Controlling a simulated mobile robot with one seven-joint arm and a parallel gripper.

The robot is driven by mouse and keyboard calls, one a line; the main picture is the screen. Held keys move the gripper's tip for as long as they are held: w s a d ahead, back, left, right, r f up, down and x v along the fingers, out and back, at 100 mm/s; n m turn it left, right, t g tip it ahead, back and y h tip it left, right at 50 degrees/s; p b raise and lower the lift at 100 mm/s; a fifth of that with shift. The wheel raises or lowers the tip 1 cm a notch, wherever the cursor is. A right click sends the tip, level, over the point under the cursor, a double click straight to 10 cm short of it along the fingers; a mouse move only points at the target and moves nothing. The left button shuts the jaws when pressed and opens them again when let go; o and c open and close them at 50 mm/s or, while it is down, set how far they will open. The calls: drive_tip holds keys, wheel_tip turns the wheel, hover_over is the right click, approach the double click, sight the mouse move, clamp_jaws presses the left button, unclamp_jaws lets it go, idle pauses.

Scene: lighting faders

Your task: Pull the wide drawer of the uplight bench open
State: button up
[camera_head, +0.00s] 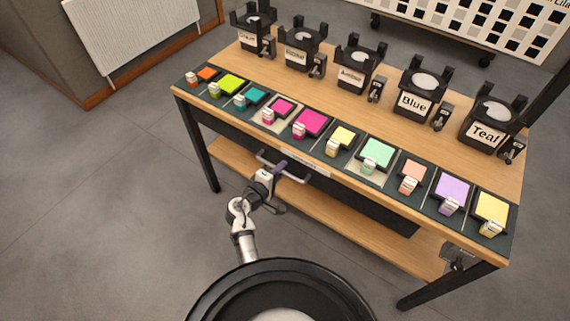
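The uplight bench (225,125) is a wooden-topped table with black legs and a lower shelf. Its wide drawer (375,207) has a dark front under the top's near edge. A pale label strip (305,162) and a grey bar handle (296,179) are at its middle. The drawer front looks flush under the top, seemingly closed. My gripper (277,168) is at the handle bar, reaching from below and left, and overlaps part of it. The fingers are too small to tell whether they are open or shut on the bar.
Coloured gel tiles with small faders line the bench's near edge. Black lamp holders, including Blue (415,102) and Teal (487,132), stand behind. The lower shelf (330,208) juts out below the drawer. Grey floor (110,230) is clear left and in front.

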drive_tip(key=shift+w, duration=0.1)
drive_tip(key=shift+c, duration=0.5)
clamp_jaws()
